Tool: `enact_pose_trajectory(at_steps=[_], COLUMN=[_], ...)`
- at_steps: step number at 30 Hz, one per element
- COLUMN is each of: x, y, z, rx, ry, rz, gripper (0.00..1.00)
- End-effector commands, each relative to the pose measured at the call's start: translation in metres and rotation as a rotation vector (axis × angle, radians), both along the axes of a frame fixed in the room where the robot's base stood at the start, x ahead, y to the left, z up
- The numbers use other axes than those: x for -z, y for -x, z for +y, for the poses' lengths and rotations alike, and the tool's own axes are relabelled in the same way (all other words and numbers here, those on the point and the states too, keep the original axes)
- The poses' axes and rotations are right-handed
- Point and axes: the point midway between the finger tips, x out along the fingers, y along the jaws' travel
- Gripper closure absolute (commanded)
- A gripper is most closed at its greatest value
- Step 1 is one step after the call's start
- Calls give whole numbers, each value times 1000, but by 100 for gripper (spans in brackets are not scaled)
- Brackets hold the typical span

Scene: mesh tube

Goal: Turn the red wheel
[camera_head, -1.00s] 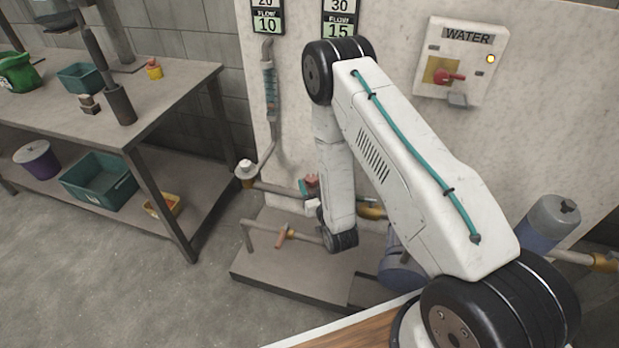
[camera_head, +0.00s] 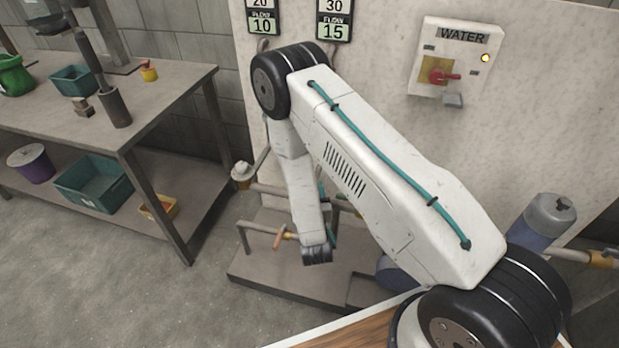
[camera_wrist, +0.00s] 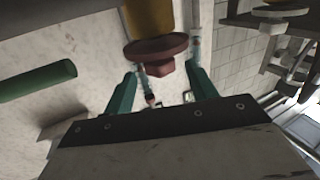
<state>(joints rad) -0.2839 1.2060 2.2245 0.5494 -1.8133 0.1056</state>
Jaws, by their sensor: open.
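In the wrist view the red wheel (camera_wrist: 158,52) is a dull red disc with a square block at its centre. It sits at the end of a yellow-brown fitting (camera_wrist: 150,18), just beyond my fingertips. My gripper (camera_wrist: 163,85) has two teal fingers spread apart, one to each side below the wheel, with nothing held between them. I cannot tell whether a finger touches the rim. In the head view my arm hides the wheel and most of the gripper.
A green cylinder (camera_wrist: 38,80) juts in from the left in the wrist view. In the head view, pipes and an orange-handled fitting (camera_head: 281,238) stand on a low plinth (camera_head: 290,278). A workbench (camera_head: 170,90) is at left; a WATER panel (camera_head: 456,60) hangs on the wall.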

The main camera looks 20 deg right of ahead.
Motion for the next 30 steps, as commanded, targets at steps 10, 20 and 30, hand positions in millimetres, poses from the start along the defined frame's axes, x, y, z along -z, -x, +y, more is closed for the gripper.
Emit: enact_pose_trajectory(at_steps=[10, 20, 30], x=[-6, -6, -6], y=[8, -30, -58], z=[17, -7, -22], rx=[246, 260, 256], ry=[-38, -41, -39], rz=[-22, -24, -22], gripper=[43, 43, 43])
